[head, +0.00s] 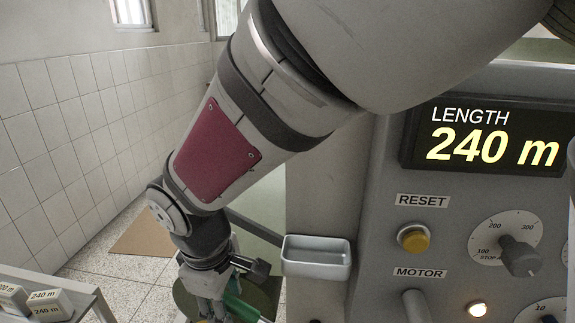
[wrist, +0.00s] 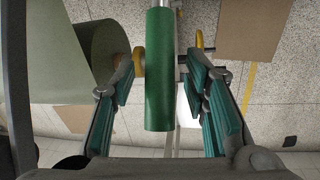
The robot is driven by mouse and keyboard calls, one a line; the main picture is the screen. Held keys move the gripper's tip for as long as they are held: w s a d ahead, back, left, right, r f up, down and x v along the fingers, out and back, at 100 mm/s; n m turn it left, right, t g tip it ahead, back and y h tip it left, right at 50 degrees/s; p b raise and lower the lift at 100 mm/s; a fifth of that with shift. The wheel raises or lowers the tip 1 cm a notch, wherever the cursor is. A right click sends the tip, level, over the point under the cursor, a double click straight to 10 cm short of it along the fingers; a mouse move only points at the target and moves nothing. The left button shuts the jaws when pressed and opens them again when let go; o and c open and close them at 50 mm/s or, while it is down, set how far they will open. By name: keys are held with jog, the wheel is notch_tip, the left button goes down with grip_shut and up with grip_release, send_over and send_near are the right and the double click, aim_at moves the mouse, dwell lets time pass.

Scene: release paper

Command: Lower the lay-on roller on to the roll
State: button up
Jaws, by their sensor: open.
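In the wrist view my gripper (wrist: 162,95) is open, with one teal-padded finger on each side. A green cylindrical grip (wrist: 159,80) on a metal rod shows between the fingers, with gaps on both sides. How deep it sits between them I cannot tell. A large grey-green roll (wrist: 65,45) lies to the left, beside the left finger. In the head view my gripper (head: 208,312) is at the bottom edge, with a green part (head: 240,306) just right of it. The lay-on roller itself I cannot clearly make out.
The control panel on the right has a display (head: 490,137) reading 240 m, a yellow reset button (head: 413,238) and a lit lamp (head: 477,309). A grey tray (head: 316,268) juts out beside it. Several labelled blocks (head: 45,304) sit on a table at lower left.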

jog(key=shift+f, duration=0.1)
grip_shut()
jog(key=a+f+n+h+b, duration=0.1)
jog(key=a+f+h+b, duration=0.2)
jog(key=f, duration=1.5)
jog(key=shift+w+f+g+h+b, duration=0.25)
jog(key=shift+h+b, duration=1.75)
jog(key=shift+h, duration=2.3)
jog(key=shift+s, duration=0.1)
grip_release()
jog(key=shift+f, duration=0.1)
